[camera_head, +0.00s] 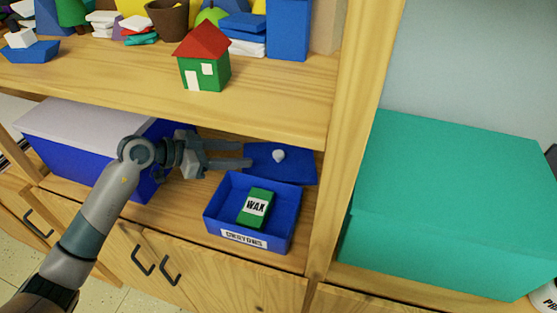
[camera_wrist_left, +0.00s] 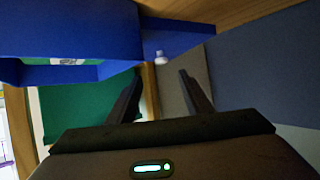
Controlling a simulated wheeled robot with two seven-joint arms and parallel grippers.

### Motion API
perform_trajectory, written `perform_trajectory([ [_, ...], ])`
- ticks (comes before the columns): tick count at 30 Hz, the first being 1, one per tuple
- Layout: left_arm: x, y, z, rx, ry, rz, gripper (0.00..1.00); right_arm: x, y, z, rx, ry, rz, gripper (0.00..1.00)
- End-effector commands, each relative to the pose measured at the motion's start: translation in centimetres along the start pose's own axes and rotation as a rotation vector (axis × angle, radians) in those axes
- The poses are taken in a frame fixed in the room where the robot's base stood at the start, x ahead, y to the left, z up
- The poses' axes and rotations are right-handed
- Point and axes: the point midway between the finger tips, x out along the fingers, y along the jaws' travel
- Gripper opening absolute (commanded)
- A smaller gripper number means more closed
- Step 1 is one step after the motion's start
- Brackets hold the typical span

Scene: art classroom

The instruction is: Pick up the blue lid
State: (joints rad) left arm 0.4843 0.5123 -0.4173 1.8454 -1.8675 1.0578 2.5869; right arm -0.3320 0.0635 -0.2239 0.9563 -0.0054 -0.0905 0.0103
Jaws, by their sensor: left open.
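The blue lid (camera_head: 300,164) lies flat on the lower shelf, behind the open blue crayons box (camera_head: 212,208). A small pale knob (camera_head: 279,156) stands up on it. My left gripper (camera_head: 246,154) comes in from the left, open, its fingertips at the lid's left edge and pointing at the knob. Nothing is between the fingers. In the left wrist view the knob (camera_wrist_left: 162,57) shows just beyond and between the open fingertips (camera_wrist_left: 159,77), against the blue lid (camera_wrist_left: 185,36). My right gripper is not in view.
A green WAX pack (camera_head: 257,206) lies in the crayons box. A blue box with a pale top (camera_head: 85,125) stands left. The upper shelf (camera_head: 120,75) overhangs, with a toy house (camera_head: 203,65). A wooden upright (camera_head: 350,120) and a teal box (camera_head: 450,200) are right.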

Motion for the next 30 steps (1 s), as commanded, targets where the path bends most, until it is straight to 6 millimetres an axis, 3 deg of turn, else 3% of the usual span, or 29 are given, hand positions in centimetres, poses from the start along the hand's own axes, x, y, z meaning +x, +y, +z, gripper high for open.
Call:
perform_trajectory([
  [10,0.6,0.1,-0.1,0.0,0.003,0.001,0.46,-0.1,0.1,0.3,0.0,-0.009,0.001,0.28],
  [22,5.8,0.0,-0.2,0.001,0.005,0.002,0.46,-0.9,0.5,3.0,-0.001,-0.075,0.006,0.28],
  [30,6.9,0.0,-0.1,0.002,0.004,0.0,0.46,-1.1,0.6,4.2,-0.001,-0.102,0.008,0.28],
])
